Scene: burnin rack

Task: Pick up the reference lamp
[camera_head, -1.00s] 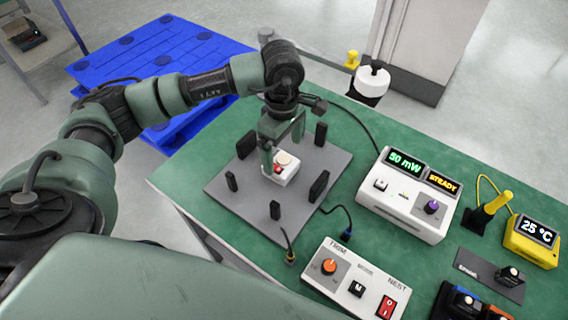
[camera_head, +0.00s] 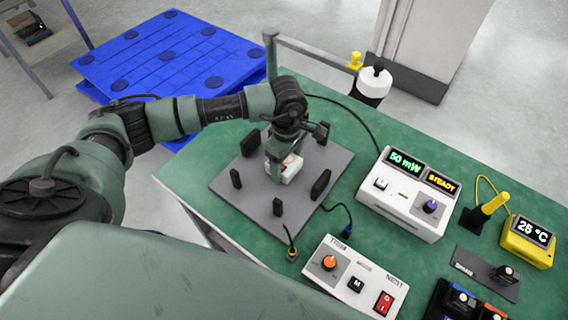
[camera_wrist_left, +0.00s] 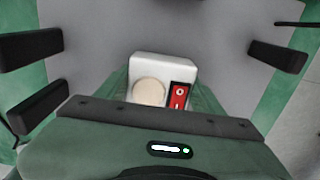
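A small white block (camera_wrist_left: 163,67) with a cream round disc and a red rocker switch sits on a grey plate (camera_head: 232,195); I take it to be the reference lamp. It also shows in the head view (camera_head: 291,172), partly hidden by my left gripper (camera_head: 284,166). My left gripper points down over the block, with its fingers (camera_wrist_left: 163,98) on either side of it. The fingers look open, though small gaps at the block's sides are hard to make out. The block still rests on the plate. My right gripper is not in view.
Black posts (camera_head: 321,184) stand around the block on the plate. A white meter reading 50 mW STEADY (camera_head: 405,200), a TRIM/NEST control box (camera_head: 347,282), a yellow 25 °C display (camera_head: 527,243) and a SPARE holder (camera_head: 480,270) occupy the bench's right side.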

